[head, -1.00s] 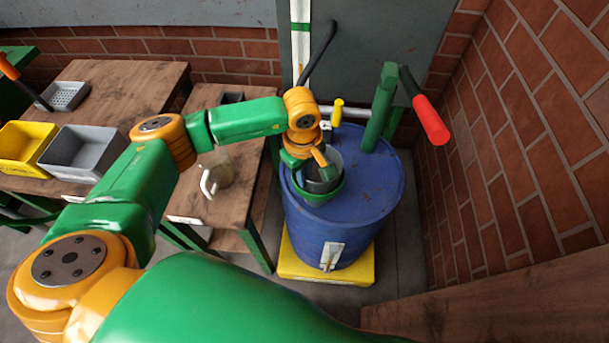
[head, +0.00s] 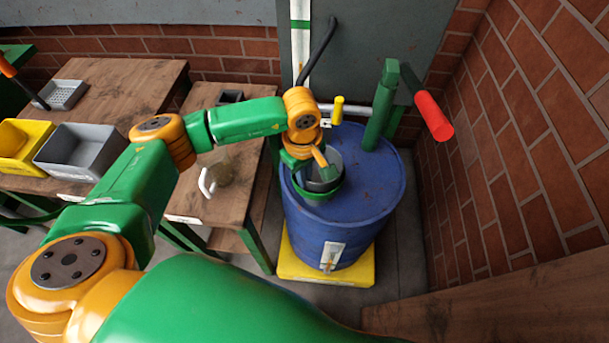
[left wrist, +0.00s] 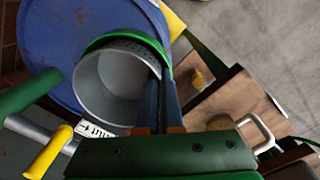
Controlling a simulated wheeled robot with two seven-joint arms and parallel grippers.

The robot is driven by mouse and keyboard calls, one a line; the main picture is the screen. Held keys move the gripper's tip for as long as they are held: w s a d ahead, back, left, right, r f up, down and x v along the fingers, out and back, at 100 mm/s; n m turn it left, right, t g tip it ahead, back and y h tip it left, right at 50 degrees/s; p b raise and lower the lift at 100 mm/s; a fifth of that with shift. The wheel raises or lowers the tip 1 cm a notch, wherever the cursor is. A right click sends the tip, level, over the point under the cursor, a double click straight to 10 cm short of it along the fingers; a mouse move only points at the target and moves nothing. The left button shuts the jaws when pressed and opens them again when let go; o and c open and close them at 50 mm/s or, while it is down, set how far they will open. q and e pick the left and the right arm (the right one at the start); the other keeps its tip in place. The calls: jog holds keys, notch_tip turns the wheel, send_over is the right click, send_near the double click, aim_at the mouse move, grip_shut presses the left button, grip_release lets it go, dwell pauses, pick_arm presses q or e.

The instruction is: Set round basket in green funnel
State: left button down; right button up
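The round basket (left wrist: 105,88) is a grey metal cylinder with small holes near its rim. It sits inside the ring of the green funnel (left wrist: 140,41) on top of the blue drum. In the head view the basket (head: 335,160) also shows within the green funnel (head: 318,198), partly hidden by my gripper. My left gripper (head: 324,166) reaches down at the basket's rim. In the left wrist view its two fingers (left wrist: 162,78) are close together at the rim, with the wall seemingly between them. How deep the basket rests is hard to see. My right gripper is out of view.
The blue drum (head: 350,220) stands on a yellow base (head: 310,268), with a red-handled lever (head: 432,115) at its back right. A brick wall (head: 530,150) is close on the right. Wooden tables on the left hold a glass jug (head: 216,174) and bins (head: 82,148).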

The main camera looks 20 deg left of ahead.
pick_arm(q)
jog(key=shift+f, duration=0.1)
jog(key=c, duration=1)
grip_release()
jog(key=c, duration=0.4)
jog(key=shift+c, duration=0.2)
jog(key=shift+r+p, duration=2.6)
jog(key=shift+r, duration=1.45)
